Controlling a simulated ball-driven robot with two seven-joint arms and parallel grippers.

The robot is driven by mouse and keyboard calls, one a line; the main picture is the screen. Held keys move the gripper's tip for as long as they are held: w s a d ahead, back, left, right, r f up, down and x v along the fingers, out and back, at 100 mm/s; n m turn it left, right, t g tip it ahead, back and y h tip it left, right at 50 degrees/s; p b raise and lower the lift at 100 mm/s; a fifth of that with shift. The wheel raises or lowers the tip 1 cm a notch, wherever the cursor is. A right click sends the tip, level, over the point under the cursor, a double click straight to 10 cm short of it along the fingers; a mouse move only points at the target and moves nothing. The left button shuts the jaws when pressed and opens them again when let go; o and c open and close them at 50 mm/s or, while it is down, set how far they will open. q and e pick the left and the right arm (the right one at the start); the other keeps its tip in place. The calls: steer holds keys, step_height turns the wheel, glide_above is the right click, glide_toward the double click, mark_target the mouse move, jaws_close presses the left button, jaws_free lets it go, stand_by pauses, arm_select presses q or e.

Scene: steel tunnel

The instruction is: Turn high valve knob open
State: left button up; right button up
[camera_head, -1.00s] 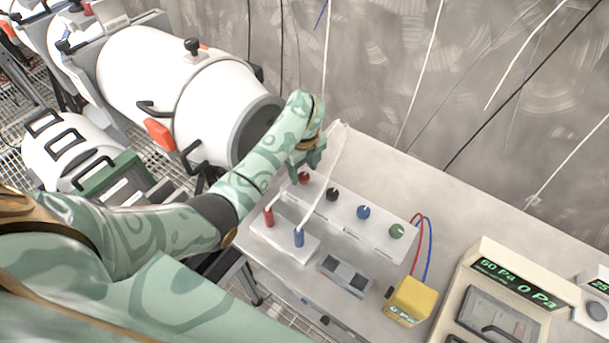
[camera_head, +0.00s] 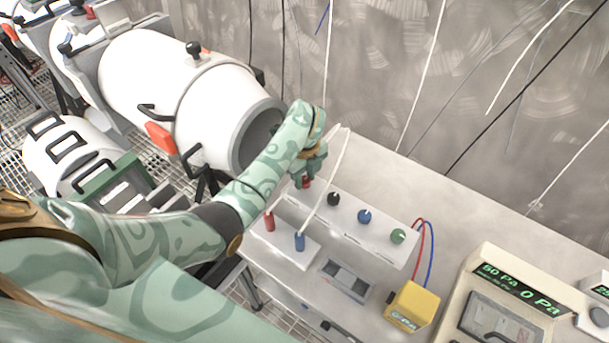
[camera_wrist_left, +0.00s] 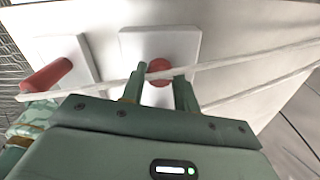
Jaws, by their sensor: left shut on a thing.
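A long white box holds a row of knobs: a red knob (camera_head: 306,183), a black knob (camera_head: 333,199), a blue knob (camera_head: 364,215) and a green knob (camera_head: 398,236). No label shows which one is the high valve knob. My left gripper (camera_head: 303,181) is shut on the red knob at the far left end of the row, coming down from above. In the left wrist view, the round red knob (camera_wrist_left: 159,71) shows between the two fingers of the left gripper (camera_wrist_left: 158,77), on a white plate. The fingers partly hide the knob. My right gripper is not in view.
A lower white block with a red handle (camera_head: 269,221) and a blue handle (camera_head: 299,241) stands in front. Thin white cables pass close to my gripper. A yellow gauge (camera_head: 412,305) and a beige pressure display (camera_head: 510,300) stand at right. A large white cylinder (camera_head: 185,90) is behind left.

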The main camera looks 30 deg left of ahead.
arm_select(q)
steer(key=m+p, duration=0.1)
steer(key=m, duration=0.2)
steer(key=shift+d, duration=0.1)
steer(key=m+p, duration=0.1)
steer(key=m, duration=0.5)
steer(key=shift+p, duration=0.35)
steer(key=m+p, duration=0.1)
steer(key=m, duration=0.2)
steer(key=shift+r+m, duration=0.1)
steer(key=shift+m, duration=0.2)
steer(key=m+p, duration=0.1)
steer(key=m, duration=0.3)
steer(key=shift+m+p, duration=0.3)
steer(key=o, duration=1)
